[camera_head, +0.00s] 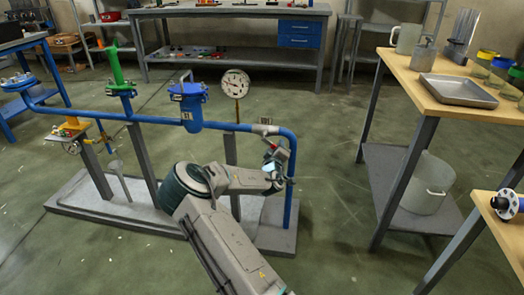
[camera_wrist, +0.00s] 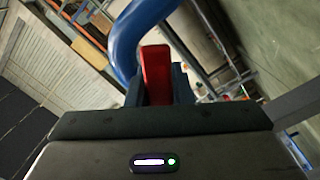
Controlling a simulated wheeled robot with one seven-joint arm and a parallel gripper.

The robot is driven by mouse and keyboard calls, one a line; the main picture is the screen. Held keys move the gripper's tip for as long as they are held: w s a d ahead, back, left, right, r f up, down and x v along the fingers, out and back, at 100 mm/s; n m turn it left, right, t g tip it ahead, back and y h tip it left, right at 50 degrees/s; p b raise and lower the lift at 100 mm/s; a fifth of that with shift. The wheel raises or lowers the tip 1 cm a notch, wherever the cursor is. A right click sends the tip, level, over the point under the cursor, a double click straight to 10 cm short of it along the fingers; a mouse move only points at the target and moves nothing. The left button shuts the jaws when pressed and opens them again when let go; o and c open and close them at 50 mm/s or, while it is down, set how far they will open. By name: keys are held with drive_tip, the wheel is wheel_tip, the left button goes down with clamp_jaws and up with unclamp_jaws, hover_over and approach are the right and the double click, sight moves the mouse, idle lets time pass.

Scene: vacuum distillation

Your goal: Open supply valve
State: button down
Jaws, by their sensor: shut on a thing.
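The blue pipe rig (camera_head: 160,121) stands on a grey base, with its pipe bending down at the right end. The supply valve's red handle (camera_wrist: 156,74) sits between my fingers in the wrist view. My gripper (camera_wrist: 157,88) is shut on this red handle, close beside the blue pipe bend (camera_wrist: 140,30). In the head view my gripper (camera_head: 276,168) is at the right end of the rig, by the vertical pipe. The valve body is mostly hidden behind my gripper.
A round gauge (camera_head: 236,83) and a blue vessel (camera_head: 190,104) stand on the pipe to the left. A wooden-topped table (camera_head: 440,98) with a metal tray (camera_head: 458,90) stands at the right. Open floor (camera_head: 335,190) lies between the rig and this table.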

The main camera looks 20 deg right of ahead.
drive_tip(key=shift+s, duration=0.1)
idle(0.4)
drive_tip(key=c, duration=1.3)
unclamp_jaws()
drive_tip(key=p+v, duration=0.3)
drive_tip(key=v, duration=1)
drive_tip(key=shift+s+a, duration=0.2)
drive_tip(key=shift+s, duration=0.1)
